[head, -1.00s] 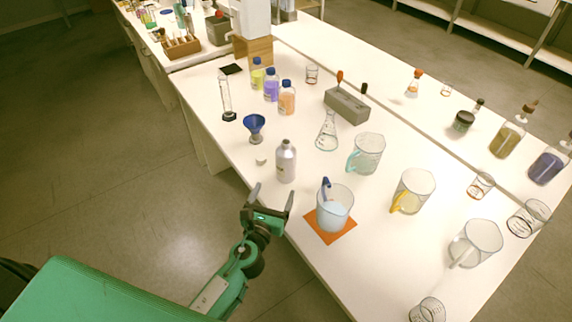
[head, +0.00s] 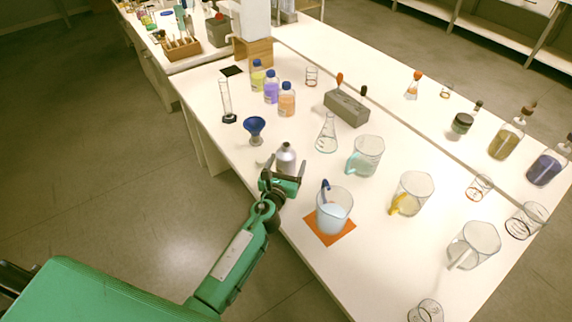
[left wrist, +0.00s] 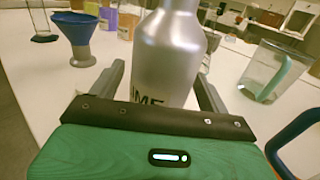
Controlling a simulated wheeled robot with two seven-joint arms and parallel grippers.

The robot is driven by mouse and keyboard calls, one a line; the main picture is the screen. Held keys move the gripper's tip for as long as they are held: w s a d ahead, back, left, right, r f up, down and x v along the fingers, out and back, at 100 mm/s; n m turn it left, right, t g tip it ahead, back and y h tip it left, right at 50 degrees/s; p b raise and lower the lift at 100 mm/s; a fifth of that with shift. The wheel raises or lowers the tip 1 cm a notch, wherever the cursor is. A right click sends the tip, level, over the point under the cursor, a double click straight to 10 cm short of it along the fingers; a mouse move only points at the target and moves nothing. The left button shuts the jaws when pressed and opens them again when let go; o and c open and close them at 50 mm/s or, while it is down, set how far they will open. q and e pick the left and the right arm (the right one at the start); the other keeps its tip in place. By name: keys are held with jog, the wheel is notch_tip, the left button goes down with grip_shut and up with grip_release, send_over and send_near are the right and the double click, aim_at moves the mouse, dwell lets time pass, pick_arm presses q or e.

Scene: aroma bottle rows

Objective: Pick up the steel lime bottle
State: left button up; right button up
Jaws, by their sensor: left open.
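The steel lime bottle (head: 286,158) stands upright near the table's front edge, silver with a narrow neck. In the left wrist view the bottle (left wrist: 168,55) fills the middle, with part of a dark label, "ME", showing just above my gripper's body. My left gripper (head: 284,168) is open, with one finger on either side of the bottle; in the left wrist view the left gripper (left wrist: 160,85) shows gaps beside the bottle. In the head view my gripper hides the bottle's lower part. My right gripper is not in view.
A blue funnel (head: 254,127) stands left of the bottle. A beaker (head: 335,212) on an orange mat (head: 320,237) stands to the right, near the front edge. A conical flask (head: 327,137) and a handled jug (head: 366,157) stand behind. Several coloured bottles stand farther back.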

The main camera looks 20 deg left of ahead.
pick_arm(q)
jog(key=shift+w, duration=0.55)
jog(key=c, duration=1.3)
jog(key=shift+r, duration=0.1)
